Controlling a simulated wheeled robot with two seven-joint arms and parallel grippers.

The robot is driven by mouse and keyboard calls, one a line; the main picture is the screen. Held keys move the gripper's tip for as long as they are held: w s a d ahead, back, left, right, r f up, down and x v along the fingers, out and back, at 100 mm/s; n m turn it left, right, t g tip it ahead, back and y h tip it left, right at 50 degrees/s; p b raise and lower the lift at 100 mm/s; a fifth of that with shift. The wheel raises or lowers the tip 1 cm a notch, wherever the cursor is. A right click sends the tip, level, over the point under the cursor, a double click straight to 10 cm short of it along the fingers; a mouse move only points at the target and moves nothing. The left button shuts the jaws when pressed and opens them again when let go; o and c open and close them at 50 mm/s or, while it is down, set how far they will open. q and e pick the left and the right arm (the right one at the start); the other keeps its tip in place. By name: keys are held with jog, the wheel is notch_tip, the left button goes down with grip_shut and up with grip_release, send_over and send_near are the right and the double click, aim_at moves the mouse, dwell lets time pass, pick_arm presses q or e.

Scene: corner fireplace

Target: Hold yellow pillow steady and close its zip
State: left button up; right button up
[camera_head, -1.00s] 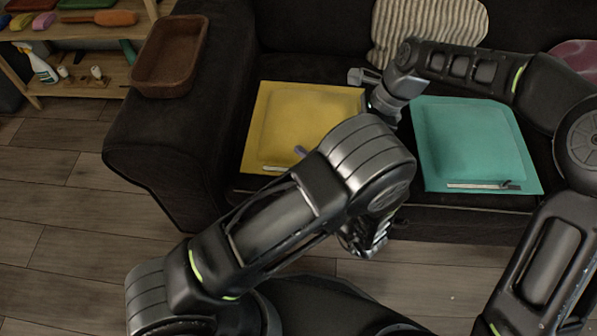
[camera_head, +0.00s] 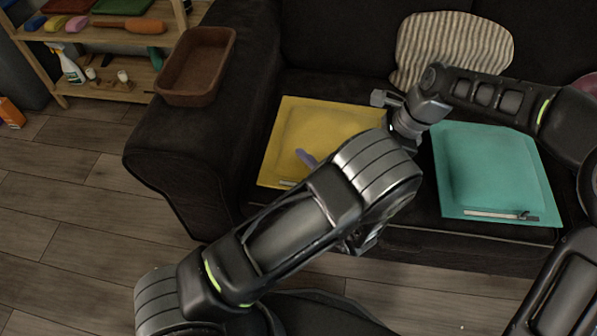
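The yellow pillow (camera_head: 330,125) lies flat on the dark sofa. A short pale piece of its zip (camera_head: 287,184) shows at its front edge; my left arm hides the rest, so I cannot tell the slider's place. A grey-violet tip, seemingly part of my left gripper (camera_head: 307,159), shows over the pillow's front half. The rest of that gripper is hidden behind my arm, and its opening cannot be judged. My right gripper (camera_head: 384,98) is at the pillow's back right corner. I cannot tell whether it touches or grips the fabric.
A teal pillow (camera_head: 490,170) with a front zip (camera_head: 495,214) lies to the right. A striped cushion (camera_head: 455,45) leans on the sofa back. A brown tray (camera_head: 198,65) rests on the left armrest. A shelf (camera_head: 120,70) stands at the back left.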

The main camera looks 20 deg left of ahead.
pick_arm(q)
jog(key=c, duration=1.2)
jog(key=shift+c, duration=0.5)
pick_arm(e)
jog(key=c, duration=0.3)
jog(key=shift+w+d+f, duration=0.1)
jog(key=shift+d, duration=0.2)
jog(key=shift+c, duration=1.1)
pick_arm(q)
jog(key=shift+f, duration=0.1)
pick_arm(e)
jog(key=d+f, duration=0.1)
jog(key=d, duration=0.1)
jog(key=d+f+m, duration=0.1)
jog(key=d, duration=0.1)
jog(key=w+d+f+m, duration=0.1)
jog(key=d+f, duration=0.1)
jog(key=shift+d, duration=0.35)
grip_shut()
pick_arm(q)
jog(key=shift+s, duration=0.1)
pick_arm(e)
jog(key=d+y, duration=0.2)
jog(key=y, duration=0.2)
jog(key=d+n+y, duration=0.1)
jog(key=d+y, duration=0.2)
jog(key=y, duration=0.1)
jog(key=shift+w+d+g, duration=0.1)
jog(key=shift+d+g, duration=0.1)
jog(key=shift+g, duration=0.1)
